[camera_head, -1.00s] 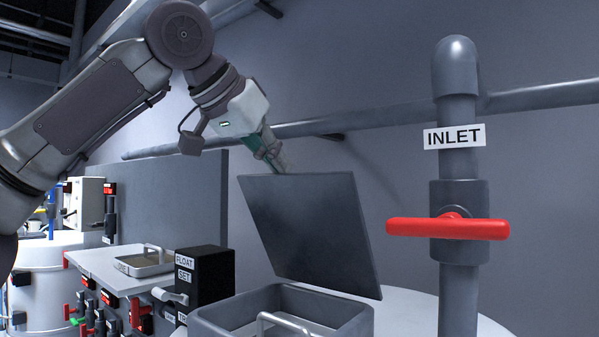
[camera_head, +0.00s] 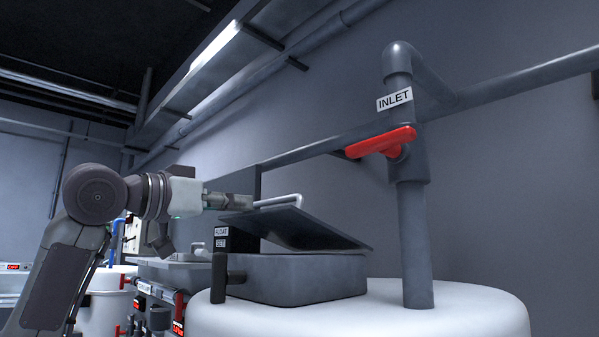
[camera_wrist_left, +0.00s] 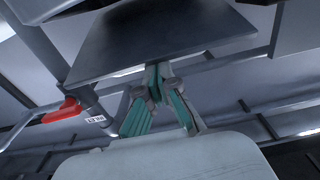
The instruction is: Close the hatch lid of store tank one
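The hatch lid (camera_head: 298,228) is a dark flat plate with a light bar handle (camera_head: 278,200) on its upper face. It is tilted and part open above the grey hatch box (camera_head: 300,278) on the white tank (camera_head: 470,318). My left gripper (camera_head: 248,202) is at the lid's raised left edge, beside the handle. In the left wrist view the fingers (camera_wrist_left: 158,70) come together at the tips, against or very close to the edge of the lid (camera_wrist_left: 160,35). I cannot tell whether they touch it. My right gripper is not in view.
A grey INLET pipe (camera_head: 413,245) with a red valve handle (camera_head: 382,142) stands right of the hatch. A black FLOAT SET box (camera_head: 234,243) is behind the hatch at left. A wall pipe (camera_head: 320,147) runs behind.

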